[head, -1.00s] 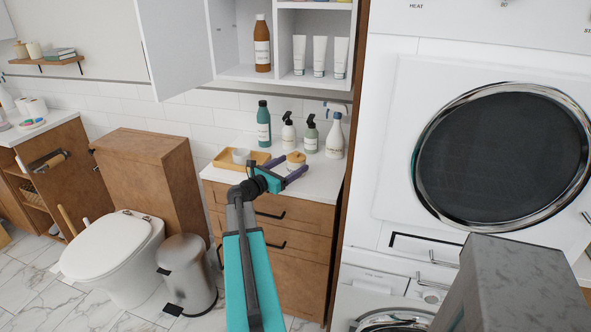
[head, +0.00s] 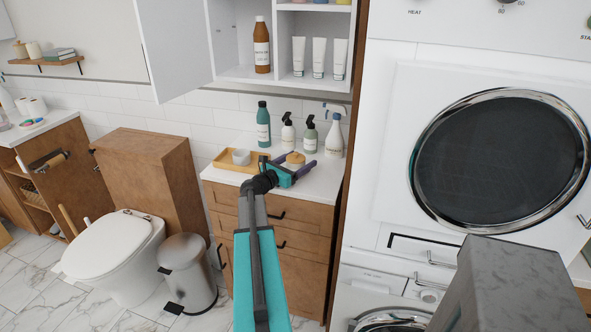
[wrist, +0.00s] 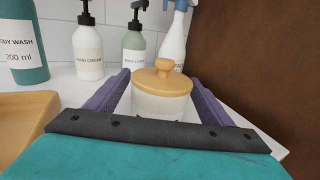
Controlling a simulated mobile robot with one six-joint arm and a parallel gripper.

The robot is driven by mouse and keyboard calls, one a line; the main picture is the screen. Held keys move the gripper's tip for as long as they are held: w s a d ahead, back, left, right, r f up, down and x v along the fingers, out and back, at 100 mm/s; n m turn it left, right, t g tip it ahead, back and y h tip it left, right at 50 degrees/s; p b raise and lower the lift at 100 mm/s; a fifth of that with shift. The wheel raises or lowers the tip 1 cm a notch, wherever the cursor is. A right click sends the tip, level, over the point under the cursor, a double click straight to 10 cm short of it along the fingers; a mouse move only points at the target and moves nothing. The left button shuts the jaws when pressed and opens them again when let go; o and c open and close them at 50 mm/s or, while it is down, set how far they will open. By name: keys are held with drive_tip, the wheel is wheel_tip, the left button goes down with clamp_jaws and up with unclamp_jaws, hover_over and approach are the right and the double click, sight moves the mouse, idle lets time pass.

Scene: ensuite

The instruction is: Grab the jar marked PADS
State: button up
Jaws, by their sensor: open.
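A squat whitish jar with a wooden knobbed lid (wrist: 163,90) stands on the white counter in the wrist view. In the head view its lid (head: 294,158) shows behind my gripper. No PADS label can be read; the jar's lower front is hidden by my gripper's body. My gripper (wrist: 160,85) is open, with one purple finger on each side of the jar. In the head view my gripper (head: 291,167) reaches over the counter at the jar. I cannot tell whether the fingers touch it.
Behind the jar stand a teal body wash bottle (wrist: 22,45), a cream pump bottle (wrist: 88,48), a green-grey pump bottle (wrist: 134,50) and a white spray bottle (wrist: 175,40). A brown panel (wrist: 258,60) rises right.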

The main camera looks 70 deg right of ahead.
drive_tip(key=shift+x, duration=0.95)
drive_tip(key=c, duration=1.3)
